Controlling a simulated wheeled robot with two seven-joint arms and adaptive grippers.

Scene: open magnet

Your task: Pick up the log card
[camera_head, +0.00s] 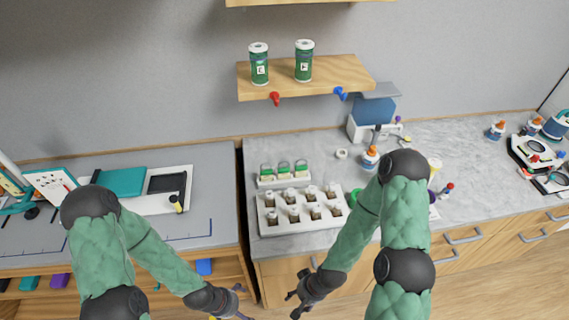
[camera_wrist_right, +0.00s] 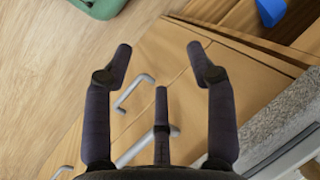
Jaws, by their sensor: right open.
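No item is clearly readable as the log card. A white written sheet (camera_head: 52,186) leans at the far left with a red stick-like item on it. My right gripper (camera_head: 297,300) is low in front of the cabinet, away from both papers. In the right wrist view it (camera_wrist_right: 159,60) is open and empty, with wooden drawer fronts beyond. My left gripper (camera_head: 236,304) is low in front of the left bench, partly cut off by the lower edge; its jaws are unclear.
A white rack (camera_head: 262,220) of several vials stands on the grey counter. Two green jars (camera_head: 259,66) (camera_head: 304,62) stand on the wall shelf (camera_head: 345,72), with red (camera_head: 275,98) and blue (camera_head: 341,94) knobs at its front. Drawer handles (camera_head: 463,238) stick out below the counter.

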